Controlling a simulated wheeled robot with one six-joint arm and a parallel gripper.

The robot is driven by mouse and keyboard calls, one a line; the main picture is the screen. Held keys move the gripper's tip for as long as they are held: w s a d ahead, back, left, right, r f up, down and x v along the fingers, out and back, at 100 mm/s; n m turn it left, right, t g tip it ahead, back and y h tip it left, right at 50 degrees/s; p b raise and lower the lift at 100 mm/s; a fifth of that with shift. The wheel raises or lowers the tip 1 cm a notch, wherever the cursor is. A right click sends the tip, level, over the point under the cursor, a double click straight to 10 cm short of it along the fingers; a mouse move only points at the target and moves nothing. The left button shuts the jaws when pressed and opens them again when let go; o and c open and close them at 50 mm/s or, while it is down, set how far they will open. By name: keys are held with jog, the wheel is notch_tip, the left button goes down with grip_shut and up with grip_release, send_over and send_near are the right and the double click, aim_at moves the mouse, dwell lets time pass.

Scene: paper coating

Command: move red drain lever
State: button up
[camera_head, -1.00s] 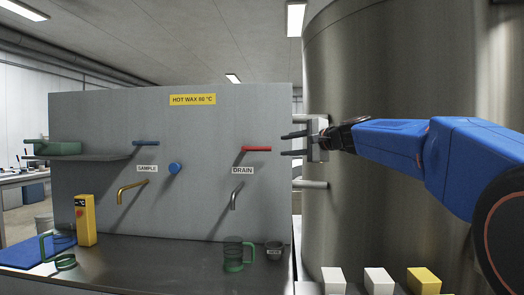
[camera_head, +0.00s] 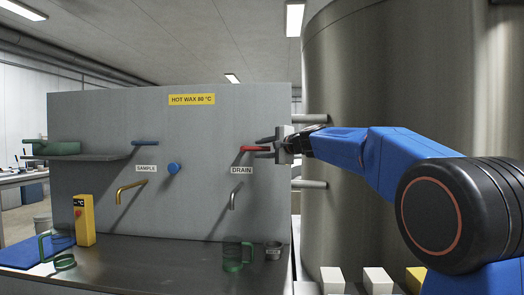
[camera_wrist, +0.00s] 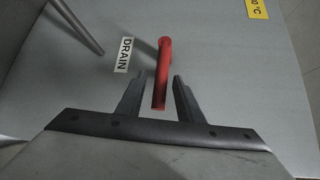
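The red drain lever (camera_head: 255,149) sticks out level from the grey panel, above the DRAIN label (camera_head: 242,170) and the drain spout (camera_head: 235,197). My gripper (camera_head: 267,147) is at the lever's right end, its fingers pointing left toward it. In the wrist view the red lever (camera_wrist: 161,75) reaches down between the two open fingertips (camera_wrist: 157,80), with a visible gap on each side. The fingers do not appear to touch it. The DRAIN label (camera_wrist: 123,54) shows to the lever's left there.
The panel also carries a blue SAMPLE lever (camera_head: 145,142), a blue knob (camera_head: 173,168) and a brass spout (camera_head: 131,188). A green glass mug (camera_head: 233,254) and a small grey cup (camera_head: 273,251) stand below. A large steel tank (camera_head: 380,70) is at the right.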

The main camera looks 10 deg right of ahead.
jog(key=shift+c, duration=0.5)
grip_shut()
jog(key=shift+r, duration=0.15)
jog(key=shift+w+a+r+n+g+h, duration=0.1)
jog(key=shift+a+r+n+g+h, duration=0.05)
jog(key=shift+r+n+g+h, duration=0.4)
jog(key=shift+a+r+n+g+h, duration=0.1)
jog(key=shift+r+n+g+h, duration=0.35)
jog(key=shift+r+n, duration=0.15)
jog(key=shift+w+a+r+n+g+h, duration=0.15)
jog(key=shift+a+r+n+g+h, duration=0.4)
jog(key=shift+h, duration=0.25)
jog(key=shift+w+a+r+n+g+h, duration=0.1)
jog(key=shift+a+r+n+g+h, duration=0.1)
jog(key=shift+r+n+g+h, duration=0.4)
jog(key=shift+h, duration=0.3)
